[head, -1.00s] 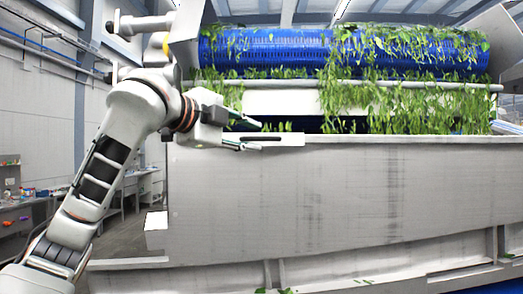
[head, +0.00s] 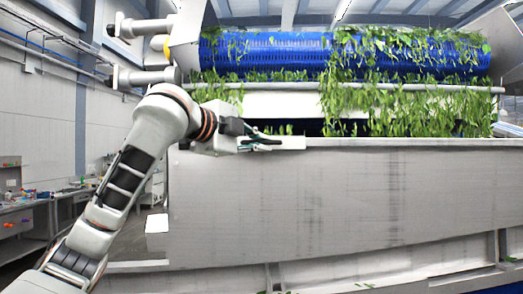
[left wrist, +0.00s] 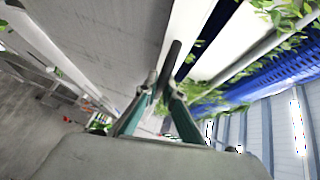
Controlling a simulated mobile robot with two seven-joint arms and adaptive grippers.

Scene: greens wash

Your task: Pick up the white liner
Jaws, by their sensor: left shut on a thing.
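The white liner (head: 291,143) shows in the head view as a short, flat, pale strip at the top edge of the grey trough wall. My left gripper (head: 268,141) reaches in from the left at that edge, and its jaws are shut on the strip. The fingers hide part of it. In the left wrist view the two fingers (left wrist: 163,92) come together beside a long pale edge. The exact contact is too small to tell there. My right gripper is not in view.
The grey trough wall (head: 300,205) fills the middle below the gripper. A blue drum (head: 270,55) hung with green leaves lies behind it, with a metal rail (head: 290,88) in front. A cluttered workbench (head: 25,205) stands at the left.

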